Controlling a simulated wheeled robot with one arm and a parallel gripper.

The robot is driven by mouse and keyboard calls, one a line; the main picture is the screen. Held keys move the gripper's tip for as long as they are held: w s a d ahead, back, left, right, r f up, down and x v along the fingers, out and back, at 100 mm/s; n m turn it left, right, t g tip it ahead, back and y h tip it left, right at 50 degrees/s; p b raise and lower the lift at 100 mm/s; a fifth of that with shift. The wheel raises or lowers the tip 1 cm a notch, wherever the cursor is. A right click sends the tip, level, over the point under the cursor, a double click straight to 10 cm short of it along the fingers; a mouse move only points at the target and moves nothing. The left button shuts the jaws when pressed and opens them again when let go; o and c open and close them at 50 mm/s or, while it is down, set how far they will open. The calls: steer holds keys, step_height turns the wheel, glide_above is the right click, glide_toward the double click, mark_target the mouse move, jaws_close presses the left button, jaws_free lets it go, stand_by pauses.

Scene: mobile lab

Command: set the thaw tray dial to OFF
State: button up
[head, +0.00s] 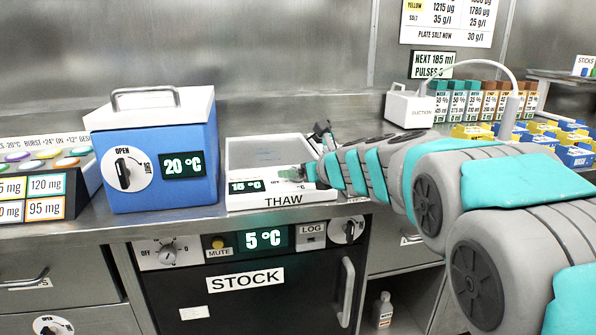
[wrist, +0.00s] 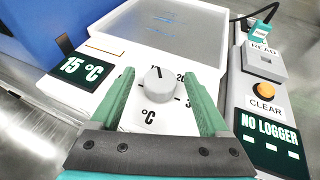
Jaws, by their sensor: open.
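The thaw tray (head: 235,197) is a white box with a shallow metal pan, labelled THAW, and its display reads 15 °C; it also shows in the wrist view (wrist: 110,32). Its dial (wrist: 159,86) is a round light-grey knob with a dark line pointing up the picture, near a partly covered number left of 20. In the head view, my gripper (head: 303,174) hides the dial.
A blue box (head: 160,187) reading 20 °C, with its own OPEN/SHUT knob, stands left of the tray. A logger unit (wrist: 265,95) with READ and CLEAR buttons sits close on its right. The STOCK cabinet (head: 250,300) is below; a white suction unit (head: 408,110) stands behind.

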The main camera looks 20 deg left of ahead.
steer(key=shift+w+a+f, duration=0.2)
steer(key=shift+w+a, duration=0.05)
steer(key=shift+a, duration=0.1)
jaws_close()
stand_by(0.5)
